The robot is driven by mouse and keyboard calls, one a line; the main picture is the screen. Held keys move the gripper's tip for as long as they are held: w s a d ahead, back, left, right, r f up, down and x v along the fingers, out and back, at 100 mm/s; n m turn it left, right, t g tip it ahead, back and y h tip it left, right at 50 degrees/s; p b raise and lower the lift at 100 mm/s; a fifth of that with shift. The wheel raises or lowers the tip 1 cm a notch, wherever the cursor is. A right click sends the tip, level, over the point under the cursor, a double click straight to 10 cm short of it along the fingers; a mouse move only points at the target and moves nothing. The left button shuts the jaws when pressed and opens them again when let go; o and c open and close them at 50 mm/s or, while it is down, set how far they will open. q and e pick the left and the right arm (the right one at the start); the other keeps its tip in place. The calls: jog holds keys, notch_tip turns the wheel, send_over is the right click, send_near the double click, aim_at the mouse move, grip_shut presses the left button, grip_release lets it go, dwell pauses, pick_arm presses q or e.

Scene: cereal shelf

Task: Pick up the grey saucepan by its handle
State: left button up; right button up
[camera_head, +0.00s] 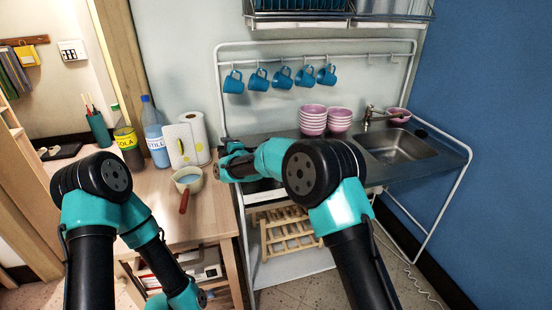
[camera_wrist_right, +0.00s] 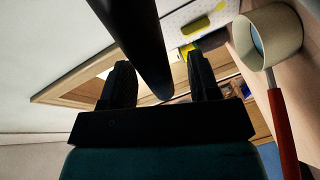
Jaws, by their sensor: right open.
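The saucepan (camera_head: 187,181) stands on the wooden counter in the head view, looking pale cream-grey, with its red-brown handle (camera_head: 184,203) towards the front. My right gripper (camera_head: 221,161) is open and empty, to the right of the pan and apart from it. In the right wrist view the saucepan (camera_wrist_right: 272,38) is at the upper right, its handle running down the right edge, outside the open fingers of my right gripper (camera_wrist_right: 162,82). My left arm hangs low at the left of the head view. Its fingers cannot be made out.
A white paper roll (camera_head: 197,136), a blue-labelled bottle (camera_head: 156,135) and a yellow-labelled bottle (camera_head: 127,148) stand behind the pan. Pink bowls (camera_head: 313,121) and a sink (camera_head: 398,147) are at the right. In the wrist view, a dark rounded bar hangs between the fingers, unidentified.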

jog(key=shift+c, duration=0.2)
grip_shut()
dwell(0.5)
jog(key=shift+r, duration=0.1)
